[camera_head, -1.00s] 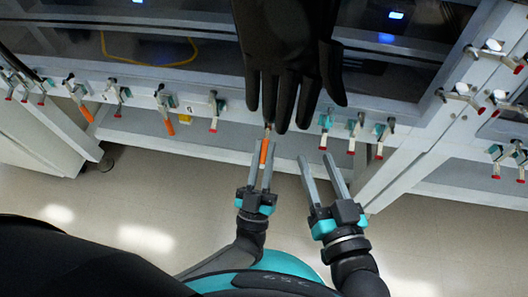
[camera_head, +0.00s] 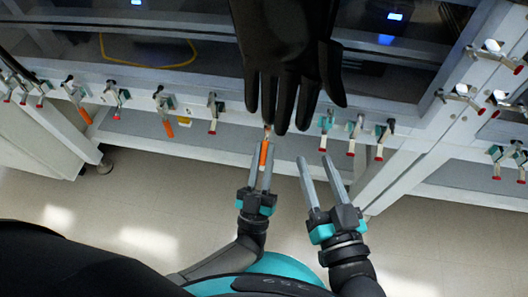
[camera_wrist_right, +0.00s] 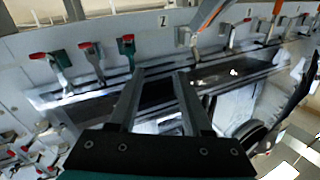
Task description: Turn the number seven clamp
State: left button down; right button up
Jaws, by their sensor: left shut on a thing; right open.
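An orange-handled clamp (camera_head: 264,154) sits on the panel's front rail just below the hanging black glove. My left gripper (camera_head: 262,150) is shut on its orange handle, with a finger on each side. The handle points down toward me, and its upper end is partly hidden by the glove's fingers. My right gripper (camera_head: 312,160) is open and empty, beside and right of the left one. In the right wrist view its open fingers (camera_wrist_right: 156,72) have nothing between them. A small label (camera_wrist_right: 163,20), like a 7 or Z, shows on the panel there.
A large black glove (camera_head: 288,60) hangs in front of the clamps. Several red- and orange-tipped clamps (camera_head: 168,128) line the rail at left. The floor (camera_head: 130,200) below is clear.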

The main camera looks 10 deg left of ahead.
aim_at(265, 148)
jog(key=shift+w+r+n, duration=0.2)
jog(key=shift+w+n, duration=0.1)
jog(key=c, duration=0.3)
jog(key=r+n+y, duration=0.1)
jog(key=n+y, duration=0.1)
jog(key=w+r+n+y, duration=0.1)
jog(key=n+y, duration=0.2)
jog(key=w+r+n+y, duration=0.1)
jog(key=r+n+y, duration=0.1)
jog(key=shift+w+n+t, duration=0.25)
jog(key=shift+n+t, duration=0.05)
jog(key=shift+n, duration=0.1)
grip_shut()
jog(key=s+d+f+n+g+y, duration=0.25)
jog(key=f+n+g+y, duration=0.2)
jog(key=n+g, duration=1.1)
jog(key=w+a+f, duration=0.3)
jog(key=a+f, duration=0.1)
jog(key=a, duration=0.6)
jog(key=shift+f+g, duration=0.15)
jog(key=shift+g, duration=0.2)
